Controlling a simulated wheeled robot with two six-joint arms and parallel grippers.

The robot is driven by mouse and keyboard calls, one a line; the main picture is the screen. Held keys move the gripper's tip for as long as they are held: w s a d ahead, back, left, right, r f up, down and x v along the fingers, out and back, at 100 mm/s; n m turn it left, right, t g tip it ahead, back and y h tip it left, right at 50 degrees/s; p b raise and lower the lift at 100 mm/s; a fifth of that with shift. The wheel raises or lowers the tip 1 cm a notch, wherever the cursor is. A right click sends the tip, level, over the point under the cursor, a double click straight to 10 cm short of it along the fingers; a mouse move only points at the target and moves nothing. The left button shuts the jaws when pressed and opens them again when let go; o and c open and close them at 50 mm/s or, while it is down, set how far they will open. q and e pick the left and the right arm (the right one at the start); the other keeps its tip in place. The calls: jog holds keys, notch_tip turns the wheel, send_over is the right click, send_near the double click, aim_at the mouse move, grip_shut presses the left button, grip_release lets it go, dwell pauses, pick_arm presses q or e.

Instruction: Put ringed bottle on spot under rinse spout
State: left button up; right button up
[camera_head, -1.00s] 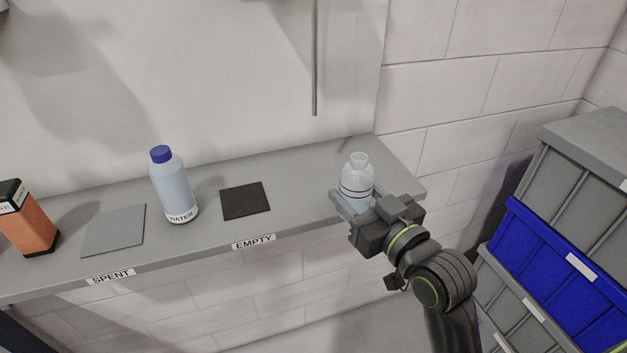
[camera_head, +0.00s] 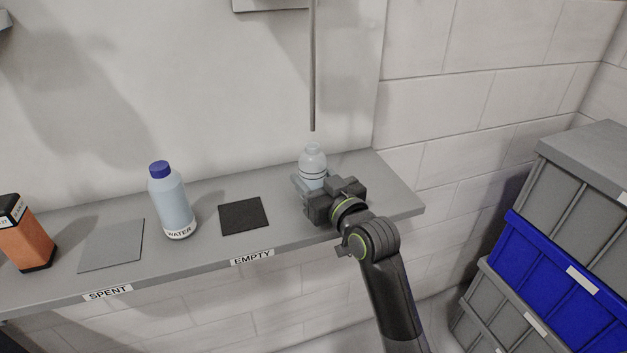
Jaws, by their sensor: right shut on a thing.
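The ringed bottle (camera_head: 312,161) is clear and pale with dark rings round its body and no cap. It stands upright near the right part of the grey shelf. My right gripper (camera_head: 308,187) is shut on it from the front and hides its lower part, so I cannot tell whether its base touches the shelf. The rinse spout (camera_head: 312,80) is a thin grey tube hanging down, its tip just above the bottle's mouth in the picture. Any spot below the spout is hidden by the bottle and gripper. My left gripper is not in view.
Grey and blue crates (camera_head: 545,270) stand at right.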

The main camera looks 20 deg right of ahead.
jog(key=shift+f, duration=0.5)
jog(key=shift+f, duration=0.1)
jog(key=o, duration=1)
jog(key=shift+r, duration=0.2)
jog(key=shift+s+f, duration=0.2)
jog(key=shift+s, duration=0.15)
jog(key=b+v, duration=0.2)
jog(key=v, duration=0.9)
jog(key=shift+s, duration=0.2)
jog(key=shift+d, duration=0.15)
